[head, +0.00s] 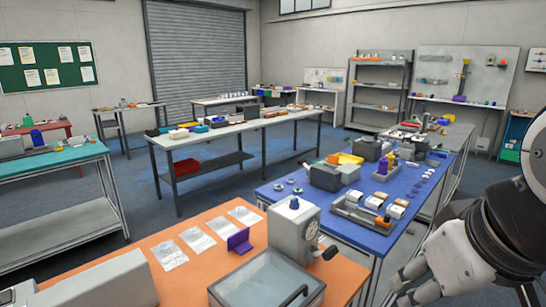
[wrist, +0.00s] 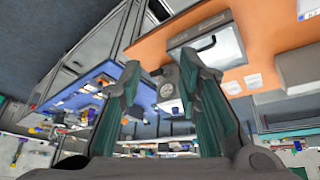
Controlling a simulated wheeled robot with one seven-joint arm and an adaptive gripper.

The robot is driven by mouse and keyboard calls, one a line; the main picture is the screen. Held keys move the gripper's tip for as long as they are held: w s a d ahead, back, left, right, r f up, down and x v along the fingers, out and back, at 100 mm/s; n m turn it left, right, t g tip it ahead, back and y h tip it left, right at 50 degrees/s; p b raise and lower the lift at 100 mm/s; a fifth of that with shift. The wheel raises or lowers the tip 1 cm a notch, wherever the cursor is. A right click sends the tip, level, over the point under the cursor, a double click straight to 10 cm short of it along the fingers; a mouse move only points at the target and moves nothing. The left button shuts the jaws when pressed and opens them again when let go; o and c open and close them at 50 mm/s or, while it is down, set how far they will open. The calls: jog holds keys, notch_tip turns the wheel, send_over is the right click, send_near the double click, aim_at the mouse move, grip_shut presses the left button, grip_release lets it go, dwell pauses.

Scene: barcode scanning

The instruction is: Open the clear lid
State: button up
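The clear lid (head: 262,280) covers a box at the bottom middle of the head view, on the orange table. It looks closed, with a dark handle (head: 292,297) near its right side. The box's lower part is cut off by the picture edge. In the wrist view, which is turned over, the clear lid (wrist: 222,48) is beyond the right finger, with its dark handle (wrist: 206,44) at upper left. My gripper (wrist: 160,70) is open, with nothing between its fingers, and is well apart from the lid. My arm is at the right of the head view.
A grey machine with a dial (head: 295,236) stands directly behind the lid. A grey block (head: 100,282) is at lower left. The blue table (head: 290,206) with devices is behind.

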jog(key=shift+s+d+m, duration=0.15)
jog(key=shift+s+m, duration=0.3)
jog(key=shift+m, duration=0.05)
jog(key=shift+c, duration=0.2)
jog(key=shift+s+f+m, duration=0.1)
jog(key=shift+s+m, duration=0.05)
jog(key=shift+m, duration=0.15)
jog(key=c, duration=0.4)
jog(key=shift+w+f+m, duration=0.1)
jog(key=shift+w+m, duration=0.2)
jog(key=shift+m, duration=0.1)
grip_shut()
jog(key=m+g+y, duration=0.3)
jog(key=m, duration=2.3)
send_over(304, 305)
jog(key=s+d, duration=0.2)
jog(key=s, duration=0.3)
notch_tip(304, 305, down, 17)
jog(key=x, duration=1)
jog(key=shift+f+b, duration=0.2)
jog(key=shift+b, duration=0.2)
